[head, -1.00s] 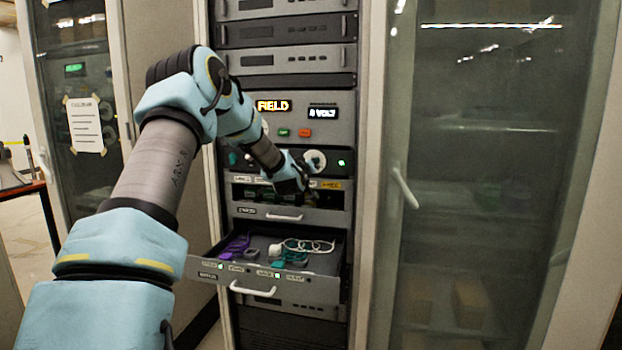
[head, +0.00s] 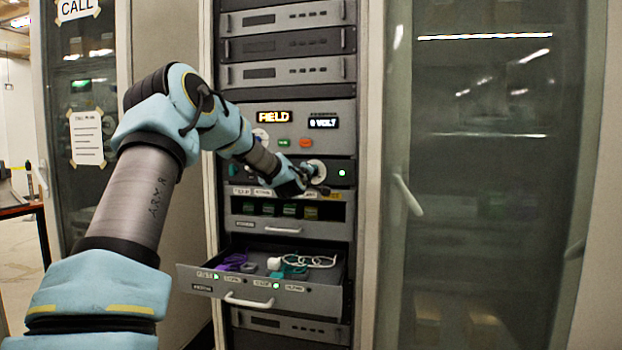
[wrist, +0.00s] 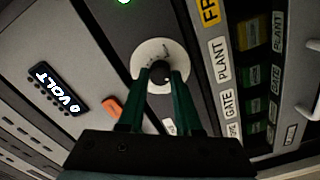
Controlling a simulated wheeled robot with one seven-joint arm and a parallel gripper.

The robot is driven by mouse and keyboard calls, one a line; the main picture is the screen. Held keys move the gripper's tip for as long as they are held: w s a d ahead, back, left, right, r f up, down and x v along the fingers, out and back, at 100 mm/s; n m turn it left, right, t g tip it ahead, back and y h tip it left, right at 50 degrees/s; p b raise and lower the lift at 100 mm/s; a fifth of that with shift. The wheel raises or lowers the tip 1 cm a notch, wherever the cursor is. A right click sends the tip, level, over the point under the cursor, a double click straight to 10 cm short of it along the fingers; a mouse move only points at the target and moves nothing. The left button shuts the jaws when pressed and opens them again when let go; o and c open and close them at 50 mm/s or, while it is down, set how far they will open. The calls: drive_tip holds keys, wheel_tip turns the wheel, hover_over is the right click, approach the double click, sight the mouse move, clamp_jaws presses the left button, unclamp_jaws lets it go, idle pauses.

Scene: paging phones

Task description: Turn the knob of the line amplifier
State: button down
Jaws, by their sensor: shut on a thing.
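A dark round knob (wrist: 159,73) stands on a white dial disc (wrist: 148,54) in the wrist view. My gripper (wrist: 160,79) has its two green fingers closed on either side of the knob, shut on it. In the head view the white dial (head: 314,166) shows at the right of a dark panel, with my gripper (head: 318,188) at its lower edge; the arm's end hides part of the panel. A display (wrist: 58,92) reads "0 VOLT" in the wrist view. I cannot read a line amplifier name.
An orange button (wrist: 111,107) lies beside the dial. A row of labelled slots (head: 290,209) runs below the panel. Lower, an open drawer (head: 250,297) juts out, holding purple, teal and white items. A glass cabinet door (head: 480,200) stands at right.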

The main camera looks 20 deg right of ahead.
idle(0.3)
drive_tip(key=c, duration=0.6)
unclamp_jaws()
drive_tip(key=b+v, duration=0.3)
drive_tip(key=v, duration=0.7)
drive_tip(key=shift+s+a, duration=0.15)
drive_tip(key=shift+s, duration=0.25)
